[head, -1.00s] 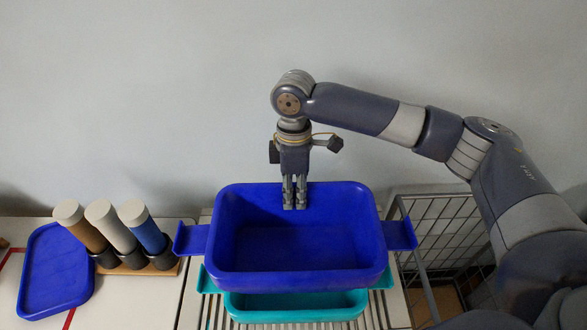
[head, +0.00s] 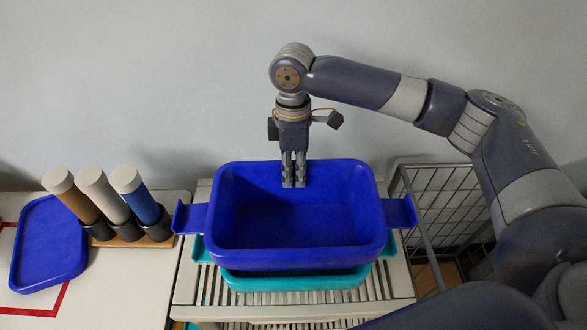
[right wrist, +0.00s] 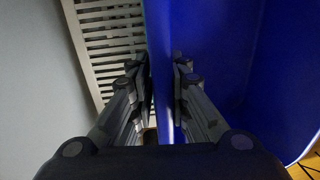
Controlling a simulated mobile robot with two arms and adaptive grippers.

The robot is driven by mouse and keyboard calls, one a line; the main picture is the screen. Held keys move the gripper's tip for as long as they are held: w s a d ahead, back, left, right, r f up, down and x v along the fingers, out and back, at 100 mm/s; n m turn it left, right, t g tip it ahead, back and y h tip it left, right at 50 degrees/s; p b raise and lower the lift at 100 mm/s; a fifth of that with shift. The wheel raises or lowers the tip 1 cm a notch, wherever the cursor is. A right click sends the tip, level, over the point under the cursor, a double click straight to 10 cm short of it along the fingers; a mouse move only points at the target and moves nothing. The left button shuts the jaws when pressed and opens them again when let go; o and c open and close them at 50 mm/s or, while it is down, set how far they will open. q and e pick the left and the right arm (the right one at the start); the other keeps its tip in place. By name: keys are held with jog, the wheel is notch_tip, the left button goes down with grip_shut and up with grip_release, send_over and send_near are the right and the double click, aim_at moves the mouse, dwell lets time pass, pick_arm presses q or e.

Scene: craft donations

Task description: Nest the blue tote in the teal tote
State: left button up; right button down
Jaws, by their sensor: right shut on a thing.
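The blue tote (head: 298,258) is level and upright, directly over the teal tote (head: 297,282), with its open top facing up. It hides most of the teal tote; only the front wall and parts of the side handles show. I cannot tell whether its bottom is inside the teal rim. My right gripper (head: 293,184) points down and is shut on the middle of the blue tote's far wall. In the right wrist view the blue wall (right wrist: 162,85) runs between the fingers (right wrist: 164,80). My left gripper is not in view.
The totes are over a pale slatted rack (head: 235,305). To the left, a wooden holder (head: 125,241) carries several capped tubes, beside a flat blue lid (head: 48,250) on a white surface. A wire basket (head: 440,205) stands close on the right. The wall is behind.

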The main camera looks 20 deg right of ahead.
aim_at(294, 193)
jog(key=shift+f, duration=1.5)
jog(key=shift+f+b, duration=0.35)
jog(key=shift+f, duration=0.4)
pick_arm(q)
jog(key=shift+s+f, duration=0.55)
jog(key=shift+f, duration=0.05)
pick_arm(e)
jog(key=shift+f, duration=1.25)
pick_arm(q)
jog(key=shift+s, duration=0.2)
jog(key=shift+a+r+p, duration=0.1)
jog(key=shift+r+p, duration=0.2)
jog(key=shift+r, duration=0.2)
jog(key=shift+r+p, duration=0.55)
pick_arm(e)
jog(key=shift+f, duration=0.3)
jog(key=c, duration=1.5)
grip_release()
